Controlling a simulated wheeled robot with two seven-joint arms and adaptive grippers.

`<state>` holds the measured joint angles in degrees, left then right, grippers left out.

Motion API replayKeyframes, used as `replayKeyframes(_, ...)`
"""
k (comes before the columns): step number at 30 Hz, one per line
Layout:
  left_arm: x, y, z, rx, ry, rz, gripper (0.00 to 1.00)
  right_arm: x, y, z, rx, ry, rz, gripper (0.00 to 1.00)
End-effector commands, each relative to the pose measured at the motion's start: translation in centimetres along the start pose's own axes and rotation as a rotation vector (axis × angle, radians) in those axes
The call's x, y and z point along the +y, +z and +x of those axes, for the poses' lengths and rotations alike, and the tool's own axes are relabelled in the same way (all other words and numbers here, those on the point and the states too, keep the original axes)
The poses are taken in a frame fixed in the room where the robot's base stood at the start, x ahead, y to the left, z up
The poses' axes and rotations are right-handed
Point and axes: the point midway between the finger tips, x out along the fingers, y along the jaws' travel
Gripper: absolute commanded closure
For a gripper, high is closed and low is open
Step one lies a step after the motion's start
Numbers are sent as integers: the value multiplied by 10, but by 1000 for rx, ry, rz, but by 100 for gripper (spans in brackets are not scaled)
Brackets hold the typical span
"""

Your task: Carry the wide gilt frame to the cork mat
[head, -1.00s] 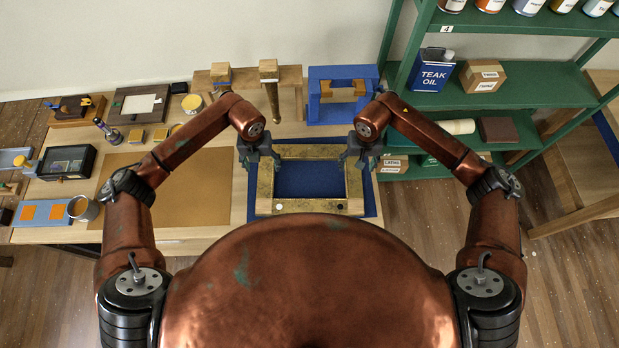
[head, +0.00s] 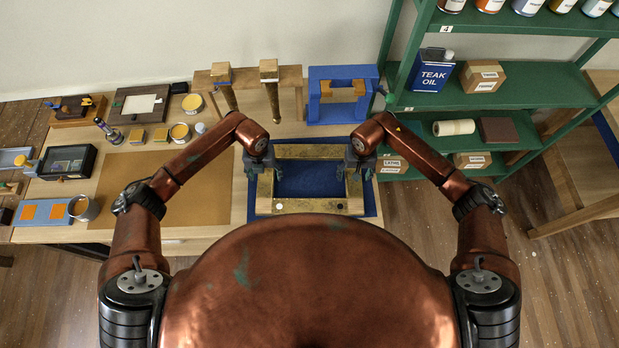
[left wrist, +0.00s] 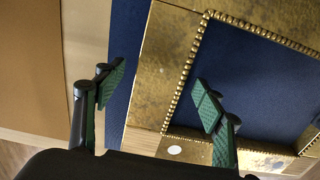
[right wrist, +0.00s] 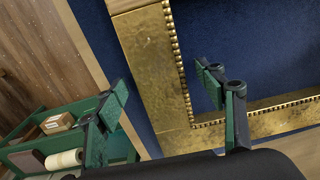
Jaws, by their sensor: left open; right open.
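The wide gilt frame (head: 308,206) lies flat on a dark blue mat (head: 370,205) at the front right of the table. The cork mat (head: 165,205), a bare tan sheet, lies to its left. My left gripper (head: 258,170) is open over the frame's left rail; in the left wrist view (left wrist: 158,92) one finger is on each side of the gilt rail (left wrist: 165,70). My right gripper (head: 361,167) is open over the right rail; in the right wrist view (right wrist: 162,92) its fingers likewise lie either side of the rail (right wrist: 155,70). Contact cannot be told.
A wooden stand (head: 290,76) and a blue stand (head: 343,112) are behind the frame. A green shelf (head: 510,88) rises at the right. A metal cup (head: 84,208), a dark tray (head: 66,163) and tins (head: 180,132) are at the left. The cork mat is clear.

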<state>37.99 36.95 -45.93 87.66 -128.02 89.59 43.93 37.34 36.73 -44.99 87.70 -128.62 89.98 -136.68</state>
Motion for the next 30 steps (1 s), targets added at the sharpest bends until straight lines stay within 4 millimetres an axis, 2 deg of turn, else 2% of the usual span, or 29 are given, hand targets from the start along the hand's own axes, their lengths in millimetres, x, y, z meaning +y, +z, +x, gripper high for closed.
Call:
replayKeyframes(2,0,0,0,0,0,0,38,0,0,0,0,0,0,38)
replayKeyframes(27,1,0,0,0,1,-1,96,1,0,0,0,2,0,96)
replayKeyframes(30,1,0,0,0,1,-1,100,1,0,0,0,2,0,100)
